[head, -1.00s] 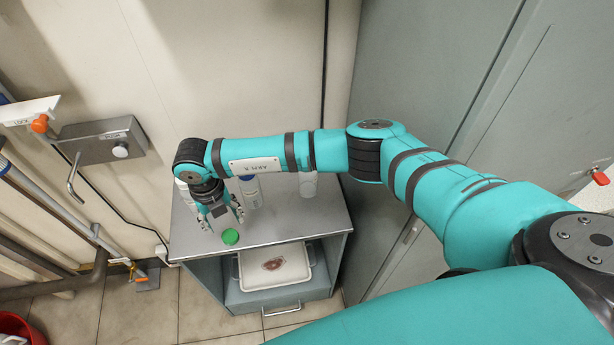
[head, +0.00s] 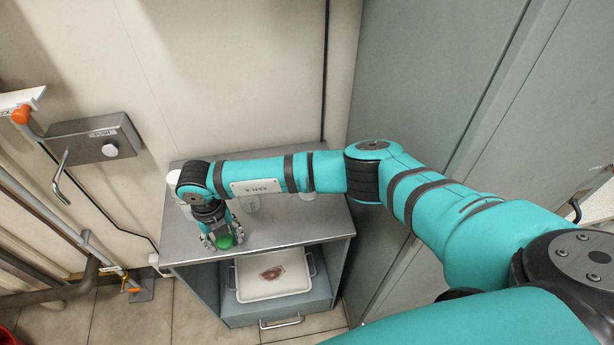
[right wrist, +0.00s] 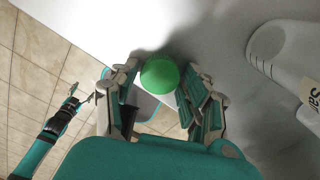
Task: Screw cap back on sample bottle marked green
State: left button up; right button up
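The green cap (head: 225,242) lies on the grey cabinet top (head: 290,228) near its front left edge. My right gripper (head: 222,238) points down over it. In the right wrist view the green cap (right wrist: 159,76) sits between the two spread fingers (right wrist: 160,92), with a gap visible on the right; contact on the left is unclear. A white bottle with a partly visible label (right wrist: 285,50) stands to the right in that view.
A white tray (head: 272,293) with a reddish patch sits on the shelf below. A wall box with a lever (head: 95,145) and pipes are at left. The right part of the cabinet top is clear.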

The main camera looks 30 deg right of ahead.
jog(key=c, duration=0.8)
jog(key=shift+o, duration=0.2)
notch_tip(320, 180, up, 9)
jog(key=p, duration=0.6)
notch_tip(320, 180, up, 8)
jog(key=p, duration=0.5)
send_over(224, 240)
jog(key=s+a+p, duration=0.1)
jog(key=s+a, duration=0.3)
jog(key=s, duration=1.1)
jog(key=shift+s+p, duration=0.25)
jog(key=shift+p, duration=0.15)
